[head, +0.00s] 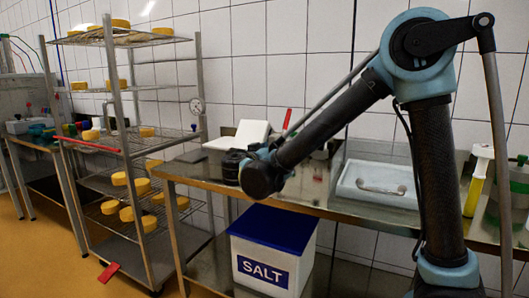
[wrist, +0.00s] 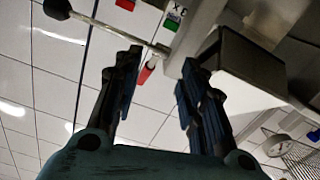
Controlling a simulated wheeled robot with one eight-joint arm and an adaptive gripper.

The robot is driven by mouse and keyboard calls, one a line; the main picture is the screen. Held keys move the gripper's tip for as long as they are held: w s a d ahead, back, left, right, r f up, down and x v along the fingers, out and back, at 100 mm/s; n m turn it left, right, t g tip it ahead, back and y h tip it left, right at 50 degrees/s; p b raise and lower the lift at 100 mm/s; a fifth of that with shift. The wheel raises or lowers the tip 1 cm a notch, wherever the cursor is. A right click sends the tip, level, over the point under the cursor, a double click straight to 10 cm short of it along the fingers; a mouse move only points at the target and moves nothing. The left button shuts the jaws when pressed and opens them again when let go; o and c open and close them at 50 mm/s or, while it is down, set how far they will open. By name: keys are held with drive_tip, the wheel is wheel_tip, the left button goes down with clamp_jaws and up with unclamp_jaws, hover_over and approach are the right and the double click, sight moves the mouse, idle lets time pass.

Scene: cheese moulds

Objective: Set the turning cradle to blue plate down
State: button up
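My gripper (wrist: 160,62) is open, its two dark fingers apart with nothing clasped. In the wrist view a metal rod with a black knob (wrist: 57,8) runs past the fingertips to a grey-white fixture (wrist: 200,28) bearing red, green and dark marks. This may be part of the turning cradle; I cannot tell which plate is down. A red piece (wrist: 149,72) shows between the fingers. In the head view my gripper (head: 232,165) is over the left end of the steel table (head: 190,170), mostly hidden by my arm, near a white block (head: 252,132) and a red handle (head: 287,120).
A wire rack (head: 130,158) with several yellow cheeses and a gauge (head: 197,106) stands left of the table. A salt bin (head: 270,225) is below it. A white tray with a handle (head: 380,187) and a yellow cylinder (head: 475,188) are to the right.

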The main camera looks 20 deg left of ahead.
drive_tip(key=shift+s, duration=0.1)
drive_tip(key=shift+a+r, duration=0.1)
drive_tip(key=shift+a, duration=0.05)
drive_tip(key=c, duration=0.7)
drive_tip(key=w+a+r, duration=0.1)
drive_tip(key=w+a+r+g, duration=0.1)
drive_tip(key=w+a+r+m+g, duration=0.1)
drive_tip(key=r, duration=0.1)
drive_tip(key=shift+a+h, duration=0.15)
drive_tip(key=shift+h, duration=0.15)
clamp_jaws()
drive_tip(key=m+g+h, duration=0.1)
drive_tip(key=m+g, duration=0.1)
drive_tip(key=g, duration=0.4)
approach(288, 110)
drive_tip(key=x, duration=0.7)
